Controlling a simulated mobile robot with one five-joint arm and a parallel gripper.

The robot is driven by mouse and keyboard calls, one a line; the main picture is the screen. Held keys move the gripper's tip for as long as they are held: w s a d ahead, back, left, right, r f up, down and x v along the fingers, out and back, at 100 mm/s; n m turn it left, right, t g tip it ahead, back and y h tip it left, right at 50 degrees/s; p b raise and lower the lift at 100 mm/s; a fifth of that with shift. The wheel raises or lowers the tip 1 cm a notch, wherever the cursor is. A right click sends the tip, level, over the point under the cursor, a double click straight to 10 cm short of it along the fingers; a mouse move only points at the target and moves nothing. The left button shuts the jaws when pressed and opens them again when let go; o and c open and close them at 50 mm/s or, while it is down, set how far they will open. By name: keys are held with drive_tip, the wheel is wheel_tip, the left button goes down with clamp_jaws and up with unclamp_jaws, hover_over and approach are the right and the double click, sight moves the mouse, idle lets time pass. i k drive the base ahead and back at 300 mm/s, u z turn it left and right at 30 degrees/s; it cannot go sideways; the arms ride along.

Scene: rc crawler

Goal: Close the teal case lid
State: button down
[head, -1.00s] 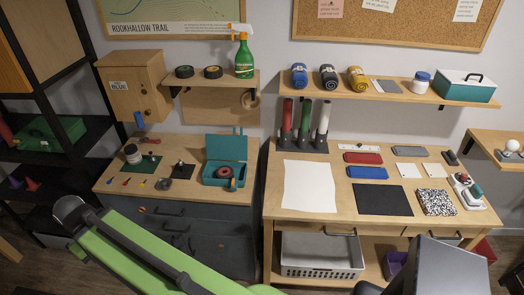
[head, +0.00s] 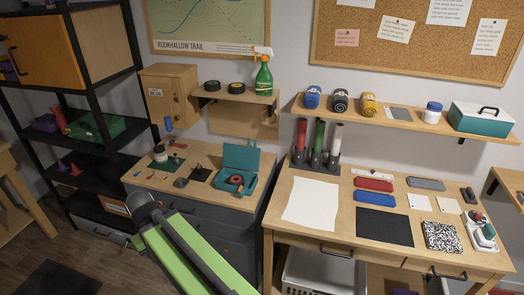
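The teal case (head: 228,184) sits on the left workbench, near its right end. Its lid (head: 240,157) stands open, raised at the back edge. A red and dark ring-shaped item (head: 236,180) lies in the case. My green arm reaches up from the bottom of the head view, in front of the left workbench and apart from the case. Its dark upper end looks like a joint; I see no gripper fingers.
Small tools and a white jar (head: 160,153) lie left of the case. A wall shelf (head: 236,95) with a green spray bottle (head: 263,77) hangs above. The right workbench (head: 283,232) stands close by. Open floor shows at the lower left.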

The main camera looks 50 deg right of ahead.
sight(237, 156)
drive_tip(key=z, duration=0.35)
drive_tip(key=i, duration=1)
